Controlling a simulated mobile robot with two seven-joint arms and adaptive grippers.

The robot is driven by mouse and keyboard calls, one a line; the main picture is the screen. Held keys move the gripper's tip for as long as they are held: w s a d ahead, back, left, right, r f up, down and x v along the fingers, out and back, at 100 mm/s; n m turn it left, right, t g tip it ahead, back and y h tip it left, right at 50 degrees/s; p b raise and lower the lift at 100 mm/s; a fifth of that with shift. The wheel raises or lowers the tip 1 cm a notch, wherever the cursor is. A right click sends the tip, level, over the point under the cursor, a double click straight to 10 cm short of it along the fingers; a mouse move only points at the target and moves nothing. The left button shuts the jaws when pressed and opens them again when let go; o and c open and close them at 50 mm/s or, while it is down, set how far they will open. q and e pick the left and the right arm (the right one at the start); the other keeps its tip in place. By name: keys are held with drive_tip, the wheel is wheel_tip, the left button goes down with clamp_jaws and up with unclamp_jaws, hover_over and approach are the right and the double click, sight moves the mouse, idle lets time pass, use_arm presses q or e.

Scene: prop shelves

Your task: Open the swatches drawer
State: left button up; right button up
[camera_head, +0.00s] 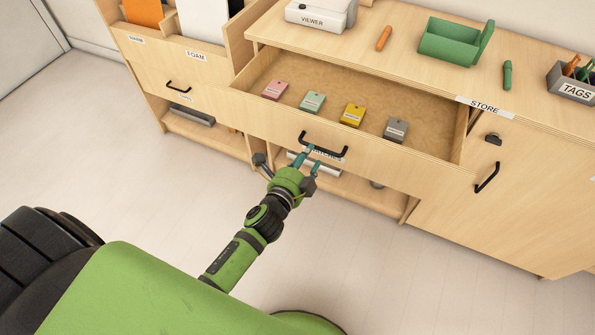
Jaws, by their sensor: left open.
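The swatches drawer (385,167) stands pulled out from the wooden cabinet, with its inside showing. Its black bar handle (325,145) is on the front face, and the label below the handle is partly hidden by my gripper. Inside lie a pink swatch (275,90), a green swatch (312,102), a yellow swatch (352,115) and a grey swatch (396,130) in a row. My left gripper (308,153) is open, with its fingertips at the lower left part of the handle; I cannot tell whether they touch it. My right gripper is not in view.
A closed drawer with a black handle (178,87) is at the left. A cupboard door with a handle (487,177) is at the right. On top are a viewer box (318,16), a green holder (450,42) and a tags bin (572,88). Open floor lies in front.

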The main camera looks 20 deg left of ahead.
use_arm(q)
drive_tip(key=v, duration=0.7)
idle(0.3)
drive_tip(key=s+f+n+g, duration=0.3)
drive_tip(key=s+f, duration=0.2)
drive_tip(key=f, duration=0.5)
drive_tip(key=s+f+n+g, duration=0.2)
drive_tip(key=s+f, duration=0.2)
drive_tip(key=f, duration=0.5)
drive_tip(key=s+f+n+g, duration=0.3)
drive_tip(key=s+f, duration=0.2)
drive_tip(key=f, duration=0.5)
drive_tip(key=s+a+f+n+g, duration=0.2)
drive_tip(key=s+f+n+g, duration=0.1)
drive_tip(key=s, duration=0.8)
drive_tip(key=s+a+f+n+g, duration=0.2)
drive_tip(key=s+f+n, duration=0.3)
drive_tip(key=s+f, duration=0.3)
drive_tip(key=s+g, duration=0.1)
drive_tip(key=s, duration=0.2)
drive_tip(key=shift+a+f+g+y, duration=0.15)
drive_tip(key=shift+f+g+y, duration=0.1)
drive_tip(key=shift+g+y, duration=0.05)
